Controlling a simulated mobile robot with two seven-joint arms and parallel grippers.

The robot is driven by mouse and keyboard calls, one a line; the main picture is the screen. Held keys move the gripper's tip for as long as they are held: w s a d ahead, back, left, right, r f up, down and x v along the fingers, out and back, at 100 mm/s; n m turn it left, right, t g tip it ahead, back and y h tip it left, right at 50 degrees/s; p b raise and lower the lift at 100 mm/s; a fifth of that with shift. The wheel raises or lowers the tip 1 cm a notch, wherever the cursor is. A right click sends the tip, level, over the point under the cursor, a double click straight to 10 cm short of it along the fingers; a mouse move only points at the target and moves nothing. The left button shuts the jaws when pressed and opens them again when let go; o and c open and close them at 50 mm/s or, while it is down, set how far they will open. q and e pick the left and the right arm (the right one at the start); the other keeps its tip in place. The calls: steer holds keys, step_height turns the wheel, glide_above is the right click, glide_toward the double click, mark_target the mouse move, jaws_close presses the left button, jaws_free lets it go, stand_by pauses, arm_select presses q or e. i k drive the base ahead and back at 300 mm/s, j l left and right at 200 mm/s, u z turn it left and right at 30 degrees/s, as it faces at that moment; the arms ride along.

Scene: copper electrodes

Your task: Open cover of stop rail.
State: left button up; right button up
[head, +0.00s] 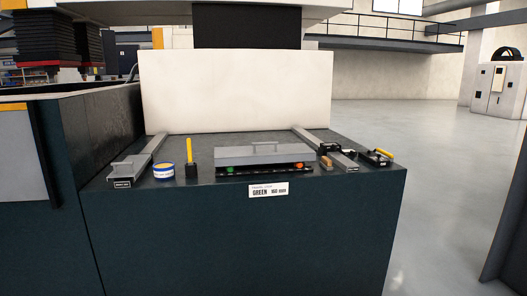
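A flat grey cover (240,156) with a bar handle on top lies at the front middle of the dark bench top. It looks lowered. Along its front edge shows a black rail (265,170), with a green piece (229,169) and a red piece (299,166) on it. The rest of the rail is hidden under the cover. A white label (267,190) below it on the bench front reads "GREEN 160 mm"; its top line is too small to read surely. Neither of my grippers is in view, and nothing touches the cover.
A grey bar (146,159) runs along the bench's left side, another (324,145) along the right. A blue-white tin (163,171) and a yellow-handled tool (190,153) stand left of the cover. Small tools (376,157) lie right. A pale panel (235,92) stands behind.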

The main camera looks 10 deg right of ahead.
mark_target(259, 153)
steer(key=z, duration=0.65)
steer(key=i+j+z, duration=0.2)
steer(key=z, duration=0.2)
steer(key=i+j+z, duration=0.5)
steer(key=i+j, duration=0.15)
steer(key=i+j+z, duration=0.1)
steer(key=i+j, duration=0.15)
steer(key=j, duration=0.2)
